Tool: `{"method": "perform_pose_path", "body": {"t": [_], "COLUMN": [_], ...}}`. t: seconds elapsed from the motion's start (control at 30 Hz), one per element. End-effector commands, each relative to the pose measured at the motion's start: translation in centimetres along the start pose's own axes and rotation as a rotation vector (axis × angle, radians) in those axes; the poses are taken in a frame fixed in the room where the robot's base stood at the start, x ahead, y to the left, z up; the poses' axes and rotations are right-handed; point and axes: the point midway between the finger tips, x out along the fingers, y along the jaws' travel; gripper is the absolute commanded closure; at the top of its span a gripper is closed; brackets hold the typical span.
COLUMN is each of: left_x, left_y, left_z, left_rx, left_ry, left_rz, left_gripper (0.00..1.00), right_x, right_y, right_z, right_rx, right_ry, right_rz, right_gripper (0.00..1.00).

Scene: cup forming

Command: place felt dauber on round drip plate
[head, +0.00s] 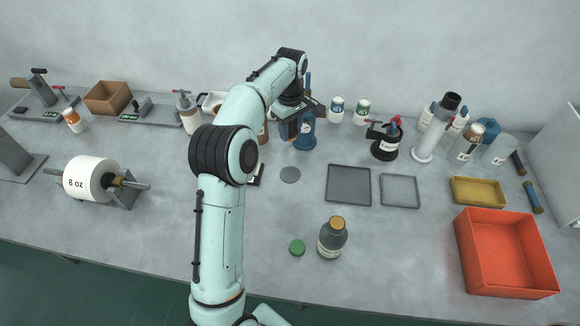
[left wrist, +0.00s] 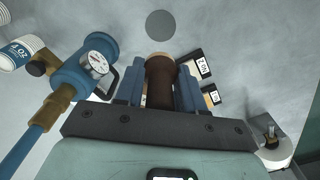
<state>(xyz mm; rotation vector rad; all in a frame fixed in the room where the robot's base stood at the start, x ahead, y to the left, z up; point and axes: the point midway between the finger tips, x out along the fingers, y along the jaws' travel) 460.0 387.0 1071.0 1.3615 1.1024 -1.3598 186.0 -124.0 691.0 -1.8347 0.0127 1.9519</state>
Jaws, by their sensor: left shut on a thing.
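My left gripper (head: 290,128) is over the back middle of the table in the head view, beside a blue gauge device. In the left wrist view its blue fingers (left wrist: 160,88) are shut on a brown, rounded piece with a pale end, which I take as the felt dauber (left wrist: 160,72). The arm and gripper mostly hide the dauber in the head view. The round drip plate (head: 290,174) is a flat grey disc on the table, in front of the gripper and bare. It also shows in the left wrist view (left wrist: 161,24), apart from the dauber. My right gripper is not in view.
The blue gauge device (head: 306,133) stands close beside the left gripper; it also shows in the left wrist view (left wrist: 88,70). Dark labelled blocks (left wrist: 197,64) lie on the other side. A grey tray (head: 349,184) is right of the plate. A green bottle (head: 332,238) stands in front.

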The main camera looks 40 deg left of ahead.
Motion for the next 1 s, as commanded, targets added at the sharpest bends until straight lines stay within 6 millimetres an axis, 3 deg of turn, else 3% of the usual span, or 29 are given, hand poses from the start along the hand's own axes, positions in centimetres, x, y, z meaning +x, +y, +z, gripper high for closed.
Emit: {"method": "perform_pose_path", "body": {"t": [0.4, 1.0], "left_x": [11.1, 17.9], "left_y": [-0.2, -0.1], "left_z": [0.1, 0.0], "left_rx": [-0.001, -0.001], "left_ry": [-0.004, -0.002], "left_rz": [-0.005, -0.002], "left_gripper": [0.97, 0.97], "right_x": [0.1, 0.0], "right_y": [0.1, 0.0], "right_z": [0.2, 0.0], "right_rx": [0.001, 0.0], "right_ry": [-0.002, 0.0], "right_rz": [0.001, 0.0], "right_gripper": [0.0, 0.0]}}
